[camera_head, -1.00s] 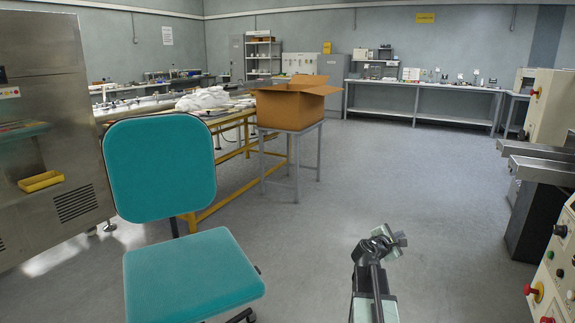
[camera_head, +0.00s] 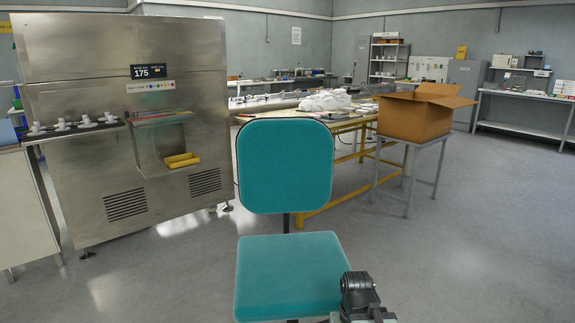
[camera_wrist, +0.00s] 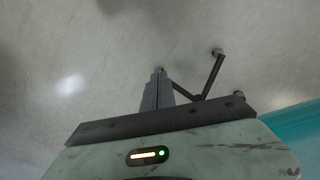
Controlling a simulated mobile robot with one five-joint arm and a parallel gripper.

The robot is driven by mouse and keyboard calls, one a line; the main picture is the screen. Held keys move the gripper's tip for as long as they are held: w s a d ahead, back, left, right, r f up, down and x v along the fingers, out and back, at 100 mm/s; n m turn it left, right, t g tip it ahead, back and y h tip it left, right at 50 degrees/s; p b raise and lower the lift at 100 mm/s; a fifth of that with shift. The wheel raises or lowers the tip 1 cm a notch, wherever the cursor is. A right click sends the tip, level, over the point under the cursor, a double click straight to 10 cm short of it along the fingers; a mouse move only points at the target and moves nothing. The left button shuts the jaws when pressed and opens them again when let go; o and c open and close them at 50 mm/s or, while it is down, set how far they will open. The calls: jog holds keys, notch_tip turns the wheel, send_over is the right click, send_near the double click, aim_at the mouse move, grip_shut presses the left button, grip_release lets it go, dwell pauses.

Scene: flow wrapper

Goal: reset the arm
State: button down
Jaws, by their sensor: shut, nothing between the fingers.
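My gripper (camera_wrist: 157,80) shows in the wrist view as narrow grey fingers beyond a dark bar and a worn pale-green housing with small lights. Its fingers are together, with nothing seen between them, over the grey floor. In the head view, a dark joint of my arm (camera_head: 360,292) shows at the bottom edge, in front of the right side of the chair seat. I cannot make out the fingers there. The teal chair (camera_head: 287,165) stands close in front of me. A teal patch also shows at the right of the wrist view (camera_wrist: 300,128).
A steel machine (camera_head: 80,90) with a yellow tray (camera_head: 182,160) stands left. Behind the chair is a yellow-framed table (camera_head: 325,199). An open cardboard box (camera_head: 415,119) sits on a grey stand (camera_head: 409,198). The floor at the right (camera_head: 480,240) is clear.

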notch_tip(320, 180, up, 36)
jog(key=p, duration=3.3)
jog(key=shift+f, duration=0.1)
jog(key=shift+d, duration=0.1)
